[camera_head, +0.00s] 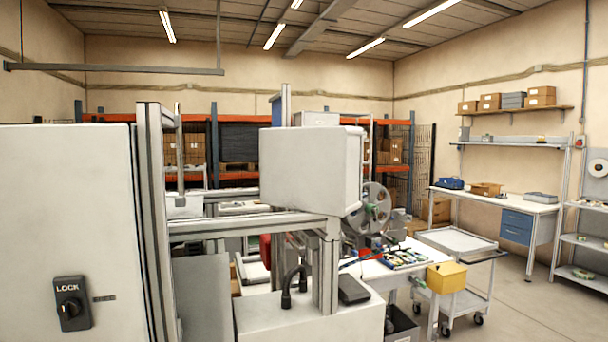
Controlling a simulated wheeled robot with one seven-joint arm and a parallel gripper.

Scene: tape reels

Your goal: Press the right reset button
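I cannot make out any reset button in this view, neither a right one nor another. A large white cabinet (65,200) fills the left side and carries a black rotary switch marked LOCK (71,303). A white box-shaped housing (308,168) is mounted on a metal frame (248,226) in the middle; two of its faces show and I see no button on them. A tape reel (371,208) stands just right of this housing. My gripper is not in view.
A low white machine body (300,320) with a curved black part (291,287) is near the front. Behind it a white bench (372,268) holds small parts, with a yellow bin (446,277) at its edge. A wheeled cart (458,241) stands beyond. Floor at the right is clear.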

